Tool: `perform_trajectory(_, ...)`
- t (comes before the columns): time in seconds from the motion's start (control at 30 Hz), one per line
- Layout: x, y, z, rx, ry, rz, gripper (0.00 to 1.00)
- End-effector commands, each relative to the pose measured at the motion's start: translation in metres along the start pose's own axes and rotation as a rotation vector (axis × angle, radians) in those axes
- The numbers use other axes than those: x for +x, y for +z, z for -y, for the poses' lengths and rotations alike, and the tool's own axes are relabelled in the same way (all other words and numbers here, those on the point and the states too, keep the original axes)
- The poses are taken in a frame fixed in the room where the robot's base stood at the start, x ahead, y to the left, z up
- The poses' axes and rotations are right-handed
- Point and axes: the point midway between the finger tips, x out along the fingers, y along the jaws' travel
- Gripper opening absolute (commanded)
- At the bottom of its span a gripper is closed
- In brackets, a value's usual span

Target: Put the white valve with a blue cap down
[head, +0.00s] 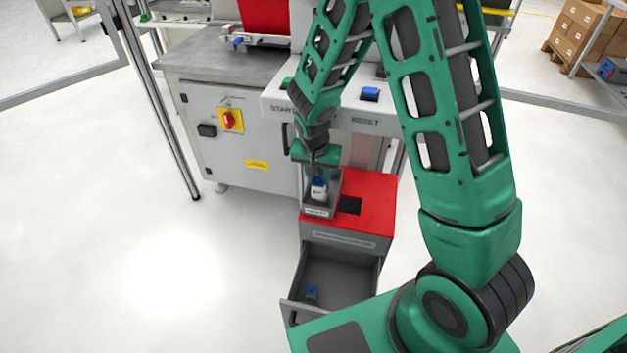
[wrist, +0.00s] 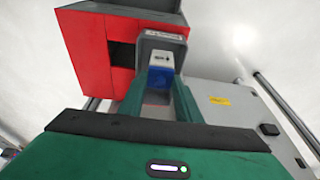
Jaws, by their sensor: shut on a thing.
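The white valve with a blue cap (head: 318,188) is between the fingers of my gripper (head: 318,172). In the wrist view the white body of the valve (wrist: 158,59) points away from me, and its blue cap sits between the fingertips of my gripper (wrist: 159,80). My gripper is shut on it. The valve is at the small grey bin (head: 316,212), which stands on the red-topped cabinet (head: 376,192). The bin's rim (wrist: 163,36) also shows around the valve in the wrist view. I cannot tell whether the valve touches the bin's floor.
The cabinet's grey drawer (head: 340,275) is open, with a small blue-topped part (head: 312,292) inside. A grey machine (head: 240,135) with a red switch (head: 229,119) stands behind to the left. A panel with START and RESET buttons is behind the bin. The floor at left is clear.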

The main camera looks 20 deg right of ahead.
Motion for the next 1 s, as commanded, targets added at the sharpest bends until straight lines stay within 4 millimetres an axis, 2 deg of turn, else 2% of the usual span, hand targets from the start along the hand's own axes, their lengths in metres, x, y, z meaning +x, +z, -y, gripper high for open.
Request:
perform_trajectory(0.07,0.009,0.004,-0.002,-0.001,0.005,0.004,0.0)
perform_trajectory(0.87,0.021,0.008,-0.001,-0.002,0.003,0.002,0.0)
perform_trajectory(0.9,0.021,0.008,-0.001,-0.002,0.003,0.002,0.33)
perform_trajectory(0.97,0.021,0.008,-0.001,-0.002,0.003,0.002,0.47)
perform_trajectory(1.0,0.021,0.008,0.0,-0.002,0.003,0.002,0.49)
